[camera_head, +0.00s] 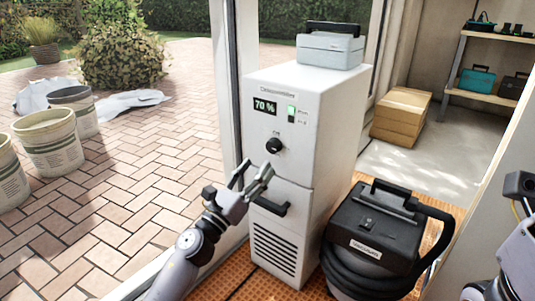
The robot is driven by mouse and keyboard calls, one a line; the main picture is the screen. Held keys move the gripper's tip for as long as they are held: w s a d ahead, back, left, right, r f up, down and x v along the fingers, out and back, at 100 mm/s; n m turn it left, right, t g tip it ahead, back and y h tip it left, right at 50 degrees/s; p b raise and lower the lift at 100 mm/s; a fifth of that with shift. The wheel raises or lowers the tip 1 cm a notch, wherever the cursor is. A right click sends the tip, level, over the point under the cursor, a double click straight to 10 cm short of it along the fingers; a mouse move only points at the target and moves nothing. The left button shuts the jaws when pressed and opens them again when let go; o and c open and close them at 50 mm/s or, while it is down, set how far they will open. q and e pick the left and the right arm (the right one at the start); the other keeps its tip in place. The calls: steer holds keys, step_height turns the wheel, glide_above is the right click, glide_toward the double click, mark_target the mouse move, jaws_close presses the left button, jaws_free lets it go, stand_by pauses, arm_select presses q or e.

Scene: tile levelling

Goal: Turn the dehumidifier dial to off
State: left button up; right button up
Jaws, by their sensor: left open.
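The white dehumidifier (330,121) stands upright by the door frame. Its front has a small display (265,105) reading 70 %, a green-lit switch (291,112) and a black round dial (274,146). The marks around the dial are too small to read. My left gripper (254,180) is open and empty, just below and left of the dial, in front of the cabinet. It appears apart from the dial. Part of my right arm (520,255) shows at the right edge; its gripper cannot be made out.
A black handle (270,206) juts from the dehumidifier's front below the dial. A grey case (331,50) sits on top. A black vacuum (374,232) with a hose stands close on the right. Buckets (48,143) stand outside on the paving. Cardboard boxes (401,114) lie behind.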

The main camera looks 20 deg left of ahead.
mark_target(271, 148)
arm_select(q)
steer(key=x, duration=0.6)
steer(key=shift+w, duration=0.1)
steer(key=shift+c, duration=0.4)
steer(key=c, duration=1.1)
